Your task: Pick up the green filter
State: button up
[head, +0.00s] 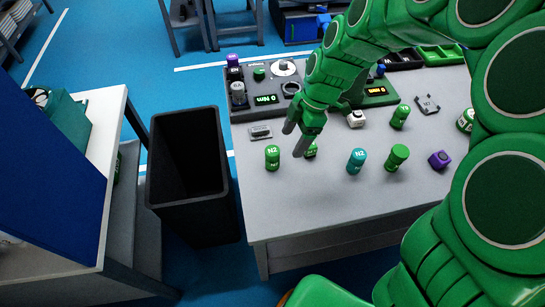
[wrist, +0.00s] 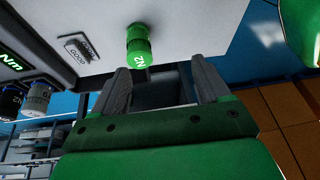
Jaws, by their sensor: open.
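Several green canister-like items stand on the grey table, and I cannot tell for sure which is the green filter. One labelled N2 (head: 272,157) stands near the table's left front. A plain one with a wide cap (head: 398,157) stands farther right, and another (head: 400,117) stands behind it. A further green item (head: 311,151) is partly hidden by my gripper. My gripper (head: 293,141) is open and empty, just right of the N2 item. In the wrist view a green N2 item (wrist: 138,45) shows beyond the fingertips (wrist: 160,65), nearer the left finger.
A black bin (head: 190,175) stands left of the table. The table's front strip is clear.

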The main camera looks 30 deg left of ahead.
aim_at(273, 150)
jog(key=a+f+n, duration=0.1)
jog(key=a, duration=0.1)
jog(key=a+f+n, duration=0.1)
jog(key=a+f, duration=0.1)
jog(key=shift+s, duration=0.2)
jog(key=shift+x, duration=1.3)
jog(key=shift+a+x, duration=0.15)
jog(key=shift+x, duration=1.15)
jog(key=shift+a+x, duration=0.2)
jog(key=shift+x, duration=1.1)
jog(key=shift+w, duration=0.2)
jog(key=c, duration=1.1)
